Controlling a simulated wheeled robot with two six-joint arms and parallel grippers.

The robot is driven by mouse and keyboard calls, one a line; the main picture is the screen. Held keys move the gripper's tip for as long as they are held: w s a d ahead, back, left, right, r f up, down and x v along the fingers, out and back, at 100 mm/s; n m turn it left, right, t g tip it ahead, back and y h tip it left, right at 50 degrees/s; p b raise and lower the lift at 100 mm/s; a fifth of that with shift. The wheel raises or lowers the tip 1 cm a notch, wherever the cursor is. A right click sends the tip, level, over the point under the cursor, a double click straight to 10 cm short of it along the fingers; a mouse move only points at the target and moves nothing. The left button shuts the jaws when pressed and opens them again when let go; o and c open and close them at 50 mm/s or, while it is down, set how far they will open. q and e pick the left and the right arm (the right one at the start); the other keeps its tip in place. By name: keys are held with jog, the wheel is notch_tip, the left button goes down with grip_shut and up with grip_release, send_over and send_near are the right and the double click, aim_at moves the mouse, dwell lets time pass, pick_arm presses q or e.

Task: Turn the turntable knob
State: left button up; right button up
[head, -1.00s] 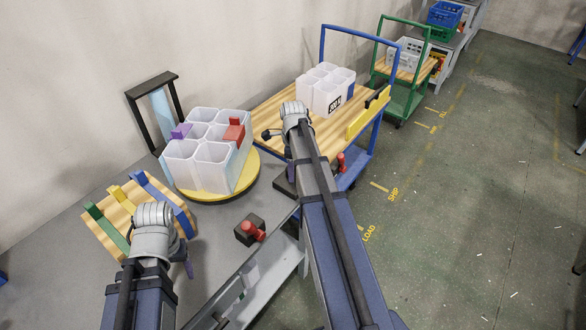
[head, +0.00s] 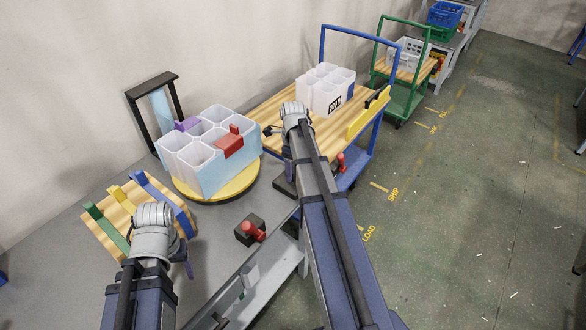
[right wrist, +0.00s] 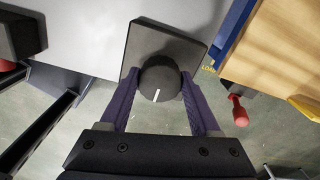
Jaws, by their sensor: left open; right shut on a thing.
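The turntable (head: 245,186) is a yellow disc on the grey table. It carries a white crate of several compartments (head: 190,160) with a light blue side, a red piece (head: 230,142) and a purple piece (head: 187,124). The turntable knob (right wrist: 160,80) is round and black with a white mark, on a dark square base (right wrist: 143,38). My right gripper (right wrist: 160,92) is shut on the knob, one purple finger on each side. In the head view my right arm hides most of the knob. My left gripper (head: 188,262) is open at lower left, away from the knob; its fingers are partly hidden.
A dark box with a red lever (head: 252,231) stands at the table's front edge. A wooden rack with coloured strips (head: 115,213) lies at left. A black frame (head: 150,105) stands behind the turntable. A blue cart (head: 365,150) adjoins on the right.

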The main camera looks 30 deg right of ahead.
jog(key=o, duration=1.4)
pick_arm(q)
jog(key=shift+r, duration=0.15)
pick_arm(e)
jog(key=shift+r, duration=0.1)
notch_tip(320, 180, up, 8)
jog(key=p, duration=0.8)
pick_arm(q)
notch_tip(320, 180, up, 8)
jog(key=shift+f, duration=0.25)
pick_arm(e)
jog(key=shift+f, duration=0.2)
